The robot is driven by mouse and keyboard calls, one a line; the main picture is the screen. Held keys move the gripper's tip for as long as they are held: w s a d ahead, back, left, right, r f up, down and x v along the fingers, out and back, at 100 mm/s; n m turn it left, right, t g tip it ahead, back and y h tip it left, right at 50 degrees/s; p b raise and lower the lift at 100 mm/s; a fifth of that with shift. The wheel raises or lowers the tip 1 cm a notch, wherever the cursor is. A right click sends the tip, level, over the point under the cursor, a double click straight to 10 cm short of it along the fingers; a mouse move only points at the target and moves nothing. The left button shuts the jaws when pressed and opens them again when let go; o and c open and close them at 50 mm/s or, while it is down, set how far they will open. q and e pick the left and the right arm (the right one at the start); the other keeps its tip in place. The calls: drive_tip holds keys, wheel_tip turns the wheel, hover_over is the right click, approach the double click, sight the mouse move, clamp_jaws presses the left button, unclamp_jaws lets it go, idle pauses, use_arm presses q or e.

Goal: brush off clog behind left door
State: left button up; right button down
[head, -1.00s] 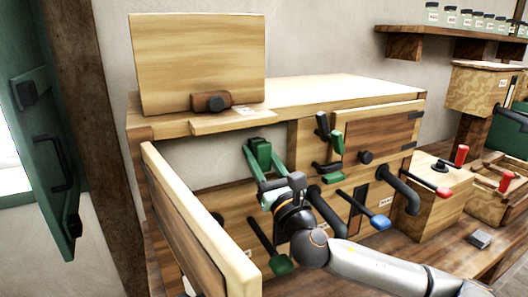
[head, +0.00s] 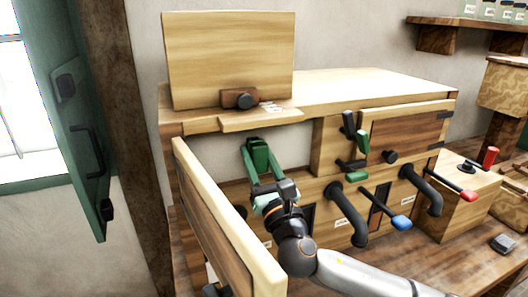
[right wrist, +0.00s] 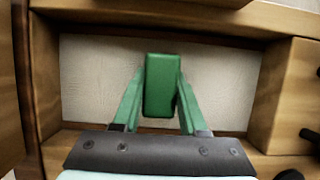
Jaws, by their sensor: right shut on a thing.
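The left door (head: 225,220) of the wooden cabinet (head: 365,82) stands open toward me, and the bay behind it (head: 215,155) shows a pale back wall. My right gripper (head: 259,160) has its green fingers shut on a green block (head: 259,150) at this bay. The right wrist view also shows the block (right wrist: 160,88) between the fingers, in front of the pale wall (right wrist: 220,80). The block may be the brush, but no bristles show. I see no clog; the door and my arm hide the lower part of the bay. My left gripper is out of view.
The right door (head: 410,132) is shut, with a dark knob (head: 390,156) and green-tipped handles (head: 362,140) beside it. Black pipes (head: 345,213) and a blue-tipped lever (head: 401,222) stick out below. A wooden panel (head: 228,60) stands on top. A green shutter (head: 78,120) is at left.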

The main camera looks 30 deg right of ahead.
drive_tip(key=shift+s+a+p, duration=0.1)
drive_tip(key=shift+s+a, duration=0.15)
drive_tip(key=shift+s, duration=0.7)
drive_tip(key=shift+s+a+p, duration=0.15)
drive_tip(key=shift+s+a, duration=0.05)
drive_tip(key=shift+s, duration=0.8)
drive_tip(key=shift+s+a+p, duration=0.1)
drive_tip(key=shift+s+a, duration=0.15)
drive_tip(key=shift+s, duration=0.7)
drive_tip(key=s, duration=0.3)
drive_tip(key=shift+a+p, duration=0.35)
